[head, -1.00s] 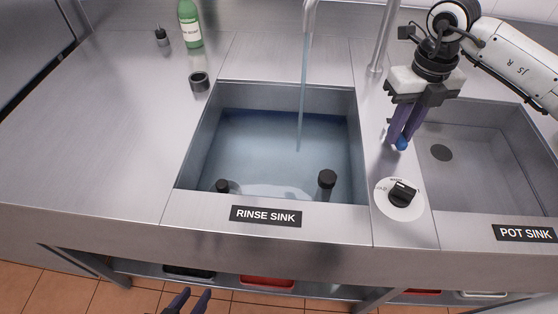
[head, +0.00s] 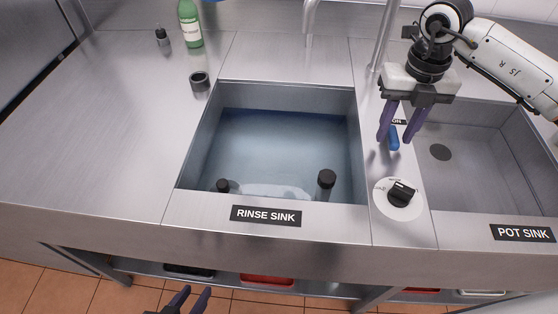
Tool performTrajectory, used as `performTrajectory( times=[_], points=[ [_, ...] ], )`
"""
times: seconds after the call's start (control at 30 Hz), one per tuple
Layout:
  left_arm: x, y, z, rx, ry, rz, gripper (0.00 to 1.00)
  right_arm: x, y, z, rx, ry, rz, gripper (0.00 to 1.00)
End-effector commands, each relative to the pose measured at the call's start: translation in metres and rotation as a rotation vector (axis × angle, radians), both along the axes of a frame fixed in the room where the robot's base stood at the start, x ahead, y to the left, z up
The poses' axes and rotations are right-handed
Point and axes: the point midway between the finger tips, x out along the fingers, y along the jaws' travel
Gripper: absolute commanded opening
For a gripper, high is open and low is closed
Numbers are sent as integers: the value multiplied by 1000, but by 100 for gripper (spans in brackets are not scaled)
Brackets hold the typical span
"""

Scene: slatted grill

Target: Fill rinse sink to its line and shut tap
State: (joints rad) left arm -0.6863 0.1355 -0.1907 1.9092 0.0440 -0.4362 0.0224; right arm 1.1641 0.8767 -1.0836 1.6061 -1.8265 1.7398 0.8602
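The rinse sink (head: 283,98) holds clear bluish water (head: 270,150) with its surface below the rim; the fill line cannot be made out. The tap spout (head: 309,18) stands over its back edge, and no stream comes from it. The blue tap lever (head: 393,138) is on the strip between the sinks, by a small plate reading ON. My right gripper (head: 399,140) is open, its fingers either side of the lever and apart from each other. My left gripper (head: 187,300) is low at the bottom edge, in front of the counter, its fingers apart.
A black dial (head: 402,193) sits in front of the lever. Two black-topped things (head: 327,179) stand at the sink's front. The pot sink (head: 480,200) is empty at right. A green bottle (head: 190,24), small bottle (head: 162,38) and dark ring (head: 199,81) stand at left; the left counter is mostly clear.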

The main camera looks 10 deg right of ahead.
Motion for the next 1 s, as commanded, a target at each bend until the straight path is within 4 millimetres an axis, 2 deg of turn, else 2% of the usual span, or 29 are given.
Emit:
performTrajectory(
  times=[0.4,1.0],
  points=[
    [0,0,11,0,0,0,31,0,0,28,1,1,2,36],
    [0,0,10,0,0,0,31,0,0,69,0,0,2,36]
  ],
)
